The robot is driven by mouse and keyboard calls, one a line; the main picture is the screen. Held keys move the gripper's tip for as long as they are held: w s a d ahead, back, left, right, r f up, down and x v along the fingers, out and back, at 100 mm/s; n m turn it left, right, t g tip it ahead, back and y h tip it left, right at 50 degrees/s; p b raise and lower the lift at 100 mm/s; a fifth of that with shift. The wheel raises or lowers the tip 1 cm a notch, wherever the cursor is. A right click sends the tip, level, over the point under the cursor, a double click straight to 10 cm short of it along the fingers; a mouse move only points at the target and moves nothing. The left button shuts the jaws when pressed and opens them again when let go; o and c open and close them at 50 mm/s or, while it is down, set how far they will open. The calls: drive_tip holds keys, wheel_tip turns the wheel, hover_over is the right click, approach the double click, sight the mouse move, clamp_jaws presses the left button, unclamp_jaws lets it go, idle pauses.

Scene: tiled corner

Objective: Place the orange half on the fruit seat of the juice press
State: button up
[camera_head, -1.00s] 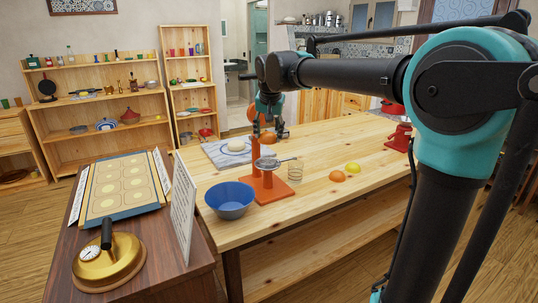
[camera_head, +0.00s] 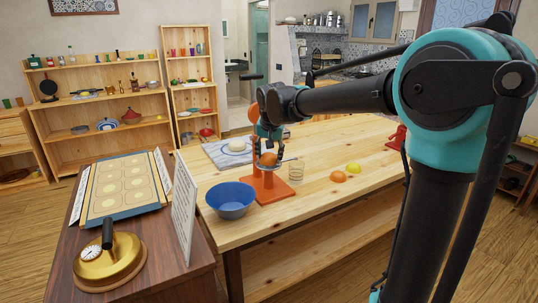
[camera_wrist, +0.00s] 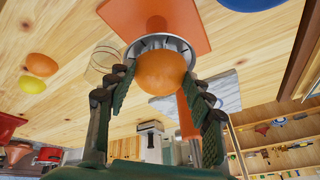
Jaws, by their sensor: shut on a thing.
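My gripper (camera_wrist: 160,85) is shut on the orange half (camera_wrist: 164,73), one finger on each side, rounded side toward the wrist camera. In the head view my gripper (camera_head: 269,150) holds the orange half (camera_head: 266,160) at the juice press. The juice press (camera_head: 271,191) is orange-red with a flat base and an upright column. Its metal fruit seat (camera_wrist: 150,43) shows as a silver rim just behind the orange half in the wrist view. The orange half lines up roughly with the seat; I cannot tell whether they touch. The fruit hides most of the seat.
A clear glass (camera_head: 296,171) stands close right of the press. Another orange piece (camera_head: 338,177) and a yellow fruit (camera_head: 353,168) lie farther right. A blue bowl (camera_head: 231,199) stands left of the press. A pale dough ball (camera_head: 237,145) sits behind. The table's right front is clear.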

drive_tip(key=o, duration=1.3)
drive_tip(key=a+v, duration=0.1)
drive_tip(key=v, duration=1.1)
drive_tip(key=s+d+f, duration=0.3)
drive_tip(key=d+f, duration=0.5)
drive_tip(key=f, duration=0.1)
drive_tip(key=s+d+f, duration=0.3)
drive_tip(key=d+f, duration=0.5)
drive_tip(key=d, duration=0.1)
drive_tip(key=s+d+f+n, duration=0.1)
drive_tip(key=s+d+f, duration=0.3)
drive_tip(key=s+f, duration=0.3)
drive_tip(key=s+d+f+n, duration=0.1)
drive_tip(key=s+d+f, duration=0.4)
drive_tip(key=s+f, duration=0.3)
drive_tip(key=shift+s+d+f+h, duration=0.25)
drive_tip(key=shift+s+f+h, duration=0.05)
drive_tip(key=shift+s+h, duration=0.1)
